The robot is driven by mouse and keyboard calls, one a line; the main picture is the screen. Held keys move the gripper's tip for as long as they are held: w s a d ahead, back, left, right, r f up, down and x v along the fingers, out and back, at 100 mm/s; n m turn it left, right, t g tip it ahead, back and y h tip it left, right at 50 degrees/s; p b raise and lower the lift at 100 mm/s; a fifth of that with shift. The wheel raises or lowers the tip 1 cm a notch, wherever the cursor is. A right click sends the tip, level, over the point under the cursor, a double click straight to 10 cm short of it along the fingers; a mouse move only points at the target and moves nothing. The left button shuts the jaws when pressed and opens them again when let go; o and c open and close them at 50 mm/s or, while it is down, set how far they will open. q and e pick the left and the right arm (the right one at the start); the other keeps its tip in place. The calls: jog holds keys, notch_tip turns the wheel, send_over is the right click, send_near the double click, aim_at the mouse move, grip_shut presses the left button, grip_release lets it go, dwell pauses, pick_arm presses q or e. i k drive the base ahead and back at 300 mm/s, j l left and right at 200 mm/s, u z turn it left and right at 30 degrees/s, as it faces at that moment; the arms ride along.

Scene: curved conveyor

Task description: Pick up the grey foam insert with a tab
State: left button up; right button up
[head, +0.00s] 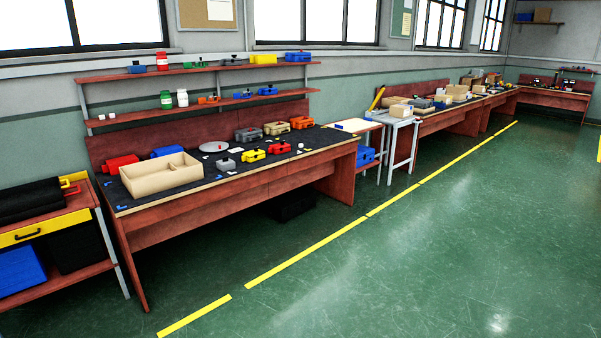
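I cannot make out a grey foam insert with a tab for certain. Grey things lie on the dark top of the long red-brown workbench (230,204): a flat round grey disc (214,146), a small grey piece (228,164) and a grey box-like object (249,134). They are too small to tell whether one has a tab. Neither of my grippers is in view.
An open tan box (150,180) with compartments stands on the bench's left end. Red and yellow boxes share the top, with shelves above. A cart (45,231) stands at left, a small grey table (400,124) at right. Green floor (430,260) in front is clear; no conveyor shows.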

aim_at(227, 164)
jog(key=i+l, duration=0.1)
jog(key=i, duration=2.55)
jog(key=i+l+u, duration=0.1)
jog(key=i+u, duration=0.2)
jog(key=i, duration=0.3)
jog(key=i+l+u, duration=0.35)
jog(key=i, duration=0.2)
jog(key=i+l+u, duration=0.3)
jog(key=i, duration=0.25)
